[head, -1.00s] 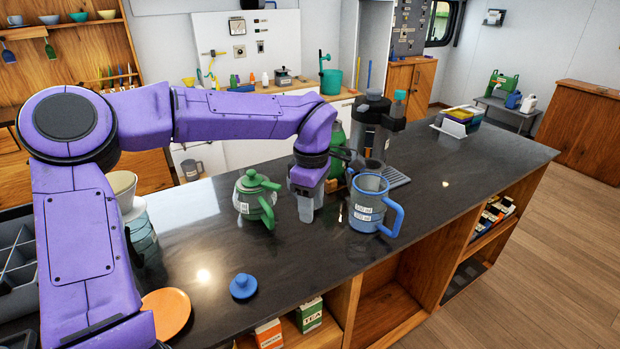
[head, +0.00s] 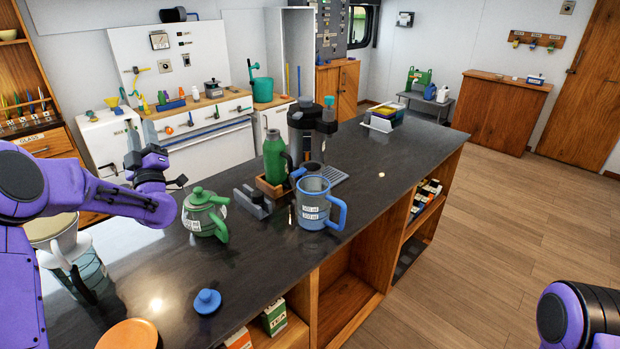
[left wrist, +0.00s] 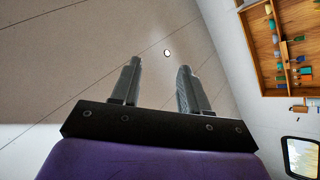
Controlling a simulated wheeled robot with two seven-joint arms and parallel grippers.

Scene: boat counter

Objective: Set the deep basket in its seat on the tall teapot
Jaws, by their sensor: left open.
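A tall blue lidless vessel with measure labels (head: 311,213), apparently the tall teapot, stands upright on the dark counter with its handle on the right. I cannot make out the deep basket for certain; the vessel's inside is too small to read. A blue lid (head: 207,301) lies on the counter in front. A green lidded teapot (head: 203,216) stands left of the blue vessel. My left gripper (head: 133,148) is above the counter's left side, apart from both pots. In the left wrist view its fingers (left wrist: 157,85) are open and empty, against the ceiling. My right gripper is out of view.
A grey slotted stand (head: 252,202) and a green bottle (head: 274,158) in a wooden tray stand behind the blue vessel. A dark coffee machine (head: 304,136) is farther back. An orange disc (head: 128,335) lies at the near left. The counter's right half is mostly clear.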

